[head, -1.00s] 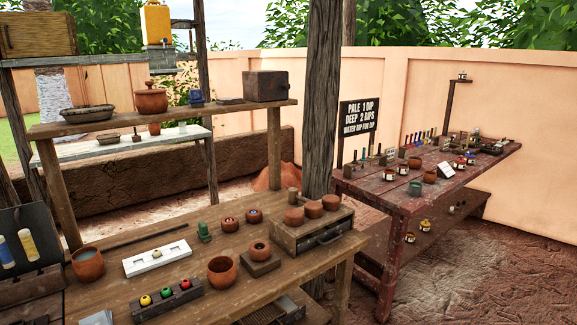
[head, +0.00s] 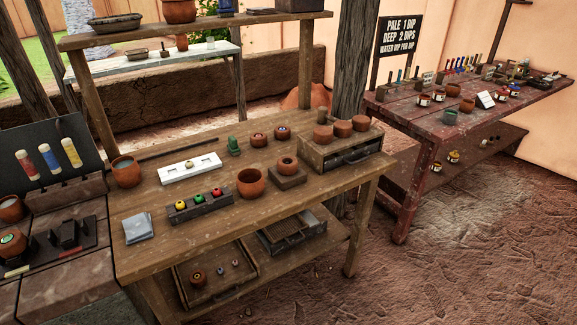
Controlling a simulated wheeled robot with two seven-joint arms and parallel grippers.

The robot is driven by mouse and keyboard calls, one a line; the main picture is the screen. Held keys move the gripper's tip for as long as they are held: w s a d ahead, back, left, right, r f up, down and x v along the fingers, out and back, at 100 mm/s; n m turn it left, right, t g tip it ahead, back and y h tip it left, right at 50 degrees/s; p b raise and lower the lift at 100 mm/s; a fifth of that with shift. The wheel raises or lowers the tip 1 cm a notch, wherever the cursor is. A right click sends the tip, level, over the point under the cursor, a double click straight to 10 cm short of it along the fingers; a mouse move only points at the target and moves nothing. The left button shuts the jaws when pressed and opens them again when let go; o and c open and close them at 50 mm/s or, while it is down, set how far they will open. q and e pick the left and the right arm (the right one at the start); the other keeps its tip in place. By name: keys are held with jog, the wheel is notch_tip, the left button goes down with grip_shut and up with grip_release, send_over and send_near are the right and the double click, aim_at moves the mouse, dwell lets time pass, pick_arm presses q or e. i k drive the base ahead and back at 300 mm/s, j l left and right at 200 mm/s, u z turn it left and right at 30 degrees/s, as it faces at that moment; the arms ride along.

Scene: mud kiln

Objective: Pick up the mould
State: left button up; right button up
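No thing in view is marked as the mould. A white rectangular block (head: 190,168) with hollows and a small pale piece in it lies on the wooden bench, and it could be the mould, but I cannot tell for sure. In front of it a dark holder (head: 200,206) carries a yellow, a green and a red ball. A terracotta bowl (head: 251,182) stands to the right, beside a block with a small round clay piece (head: 287,166). Neither of my grippers is in view.
The wooden bench (head: 150,252) also holds a clay cup (head: 126,171), a folded grey cloth (head: 138,229) and a drawer box (head: 342,152). Trays (head: 235,285) sit on its lower shelf. A reddish table (head: 405,190) with jars stands at right. Bare ground lies at lower right.

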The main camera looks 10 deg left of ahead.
aim_at(287, 169)
jog(key=u, duration=0.4)
jog(key=i+l+u, duration=0.25)
jog(key=l+u, duration=0.25)
jog(key=l, duration=0.25)
jog(key=i+l+u, duration=0.15)
jog(key=l+u, duration=0.15)
jog(key=l, duration=0.1)
